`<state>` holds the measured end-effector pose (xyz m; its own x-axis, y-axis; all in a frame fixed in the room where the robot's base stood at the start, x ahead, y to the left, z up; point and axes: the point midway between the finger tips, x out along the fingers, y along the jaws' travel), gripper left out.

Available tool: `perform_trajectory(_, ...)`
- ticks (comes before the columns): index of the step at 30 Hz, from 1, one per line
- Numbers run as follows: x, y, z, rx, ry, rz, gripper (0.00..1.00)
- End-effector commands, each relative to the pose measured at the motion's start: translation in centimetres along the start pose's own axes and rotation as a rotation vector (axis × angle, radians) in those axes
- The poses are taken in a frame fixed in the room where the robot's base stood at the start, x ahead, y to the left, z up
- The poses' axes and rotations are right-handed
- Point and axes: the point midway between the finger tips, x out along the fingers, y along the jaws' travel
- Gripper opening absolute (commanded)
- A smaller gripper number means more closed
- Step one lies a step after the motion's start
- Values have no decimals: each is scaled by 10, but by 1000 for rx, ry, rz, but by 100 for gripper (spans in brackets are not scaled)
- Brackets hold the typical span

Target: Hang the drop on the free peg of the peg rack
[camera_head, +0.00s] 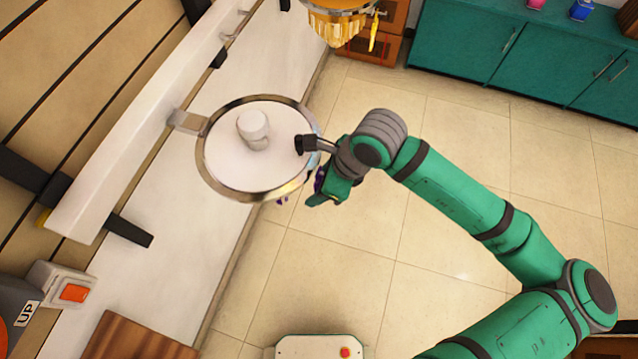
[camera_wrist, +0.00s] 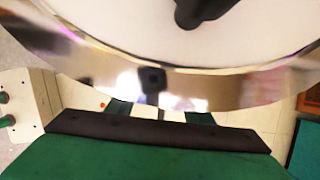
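My gripper (camera_head: 308,200) is at the right edge of a round white disc with a shiny metal rim, which hides much of its front end. Small purple parts (camera_head: 282,200) show beside the gripper; I cannot tell if they belong to the drop or if it is held. In the wrist view the metal rim covers the area ahead, and only short green finger parts (camera_wrist: 160,114) show below it, apart from each other. An amber hanging piece (camera_head: 373,32) shows at the top, by a gold fixture. I cannot clearly make out the peg rack or its free peg.
The white disc (camera_head: 225,172) carries a white knob (camera_head: 254,128) and joins a long white beam (camera_head: 150,115) by a bracket. A white bench (camera_head: 185,245) runs below. Teal cabinets (camera_head: 470,40) stand at upper right. Open tiled floor (camera_head: 400,250) lies below my arm.

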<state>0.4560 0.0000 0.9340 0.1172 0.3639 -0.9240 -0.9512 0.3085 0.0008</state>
Motion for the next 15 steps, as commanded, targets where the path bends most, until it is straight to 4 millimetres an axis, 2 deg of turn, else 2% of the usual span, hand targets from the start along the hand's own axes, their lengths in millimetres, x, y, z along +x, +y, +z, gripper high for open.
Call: perform_trajectory(15, 0, 0, 0, 1, -2, -1, 47)
